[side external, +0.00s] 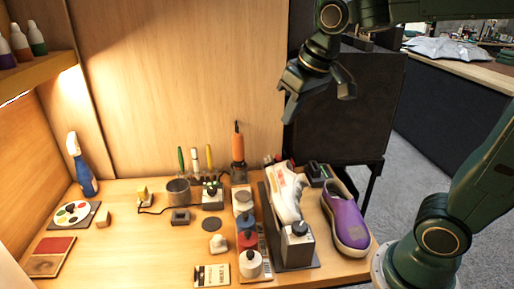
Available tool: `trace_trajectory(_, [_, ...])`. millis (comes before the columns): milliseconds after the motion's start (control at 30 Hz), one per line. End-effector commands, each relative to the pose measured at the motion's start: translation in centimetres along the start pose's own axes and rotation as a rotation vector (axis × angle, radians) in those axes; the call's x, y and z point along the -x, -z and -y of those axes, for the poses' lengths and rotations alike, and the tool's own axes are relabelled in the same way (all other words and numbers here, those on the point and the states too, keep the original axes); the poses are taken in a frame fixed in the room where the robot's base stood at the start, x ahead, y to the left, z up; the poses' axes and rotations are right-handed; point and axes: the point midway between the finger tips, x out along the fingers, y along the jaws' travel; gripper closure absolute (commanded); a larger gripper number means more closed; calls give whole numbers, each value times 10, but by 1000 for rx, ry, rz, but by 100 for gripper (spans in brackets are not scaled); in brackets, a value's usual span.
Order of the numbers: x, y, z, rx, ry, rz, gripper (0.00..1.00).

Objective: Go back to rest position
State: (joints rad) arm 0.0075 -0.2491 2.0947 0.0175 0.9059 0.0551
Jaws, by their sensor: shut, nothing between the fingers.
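My gripper (292,105) is raised high above the right part of the table, in front of the dark panel. It points down and left, is shut, and holds nothing. A white sneaker (285,192) rests tilted on a dark stand (297,245) below it. A purple shoe (345,217) lies to the right of the stand, on the table. The gripper is well apart from both shoes.
The wooden table (140,240) holds a blue spray bottle (84,170), a paint palette (72,214), an orange-handled tool (238,147), upright brushes (195,160) and several small bottles (249,240). A shelf (35,75) is at upper left. The dark panel (340,110) stands behind.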

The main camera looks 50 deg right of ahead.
Motion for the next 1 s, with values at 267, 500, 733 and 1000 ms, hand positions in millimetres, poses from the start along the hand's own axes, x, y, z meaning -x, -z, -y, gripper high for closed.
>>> trace_trajectory(267, [21,-63,-2,31,9,-45,100])
trace_trajectory(500, [25,-113,-4,58,15,-80,100])
trace_trajectory(733, [22,-142,-6,73,17,-98,100])
trace_trajectory(1000, [21,-148,-6,76,18,-101,100])
